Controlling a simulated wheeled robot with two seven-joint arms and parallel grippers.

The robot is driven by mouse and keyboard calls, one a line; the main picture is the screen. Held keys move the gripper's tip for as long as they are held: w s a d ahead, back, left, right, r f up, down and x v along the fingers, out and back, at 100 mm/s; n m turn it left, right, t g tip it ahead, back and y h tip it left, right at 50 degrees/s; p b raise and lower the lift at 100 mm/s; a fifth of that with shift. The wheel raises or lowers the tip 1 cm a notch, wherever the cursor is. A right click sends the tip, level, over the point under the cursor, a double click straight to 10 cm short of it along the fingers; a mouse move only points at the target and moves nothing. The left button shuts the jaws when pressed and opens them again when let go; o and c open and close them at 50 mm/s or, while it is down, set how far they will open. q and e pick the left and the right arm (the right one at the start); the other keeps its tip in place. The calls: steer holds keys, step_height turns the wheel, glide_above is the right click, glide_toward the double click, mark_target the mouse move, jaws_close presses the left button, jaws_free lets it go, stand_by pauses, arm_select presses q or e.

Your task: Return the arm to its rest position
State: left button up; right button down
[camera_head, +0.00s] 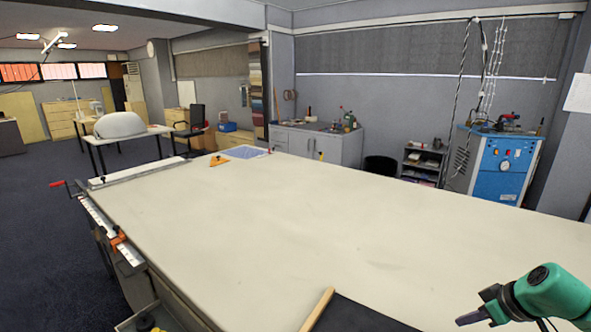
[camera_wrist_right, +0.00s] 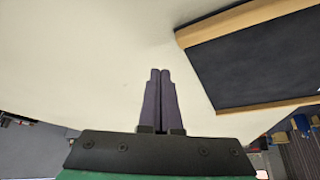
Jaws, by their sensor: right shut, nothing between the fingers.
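My right gripper (camera_head: 470,319) is at the lower right of the head view, on a green arm, over the near right part of the long cloth table (camera_head: 300,220). The right wrist view shows the two dark fingers of my right gripper (camera_wrist_right: 160,75) pressed together, with nothing between them. The pale table surface (camera_wrist_right: 80,60) lies beyond them. My left gripper and left arm are not in view.
A dark board with a wooden edge (camera_head: 318,308) lies at the table's near edge, left of my right gripper; it also shows in the wrist view (camera_wrist_right: 260,60). A ruler (camera_head: 140,172), an orange triangle (camera_head: 218,160) and a blue mat (camera_head: 243,152) lie far left. The table's middle is clear.

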steer(key=shift+w+d+r+p, duration=0.1)
steer(key=shift+w+r+p, duration=0.05)
steer(key=shift+r, duration=0.35)
steer(key=shift+w+r+p, duration=0.1)
steer(key=shift+r+p, duration=0.05)
steer(key=shift+r, duration=0.3)
